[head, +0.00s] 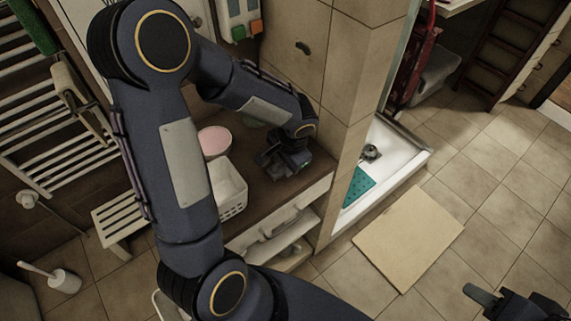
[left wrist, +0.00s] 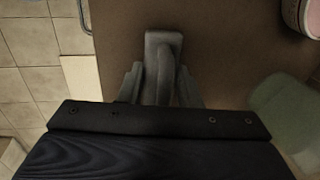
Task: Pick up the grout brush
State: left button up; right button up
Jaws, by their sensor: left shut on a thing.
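My left gripper (head: 284,166) is low over the brown counter, near its right end. The left wrist view shows its two fingers (left wrist: 160,88) shut on the grout brush (left wrist: 163,50), a grey block with a raised handle. The fingers are on either side of the handle. The brush is over the counter top, and I cannot tell whether it still touches it. In the head view the dark gripper hides most or all of the brush. My right gripper (head: 490,297) is at the lower right, away from the counter, and only partly in view.
A pink-topped bowl (head: 214,141) and a white basket (head: 231,190) stand left of the gripper on the counter (head: 262,205). A greenish rounded thing (left wrist: 285,112) is close by in the wrist view. A tiled wall (head: 345,90) rises just right. A beige mat (head: 410,238) lies on the floor.

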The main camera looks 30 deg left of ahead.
pick_arm(q)
jog(key=shift+r, duration=0.1)
jog(key=shift+r, duration=0.25)
notch_tip(320, 180, up, 2)
jog(key=shift+r, duration=0.1)
jog(key=s+d+r+b, duration=0.1)
jog(key=s+d+r, duration=0.8)
jog(key=d+r, duration=0.1)
jog(key=shift+s+d+b, duration=0.15)
jog(key=shift+s+b, duration=0.15)
jog(key=shift+r, duration=0.1)
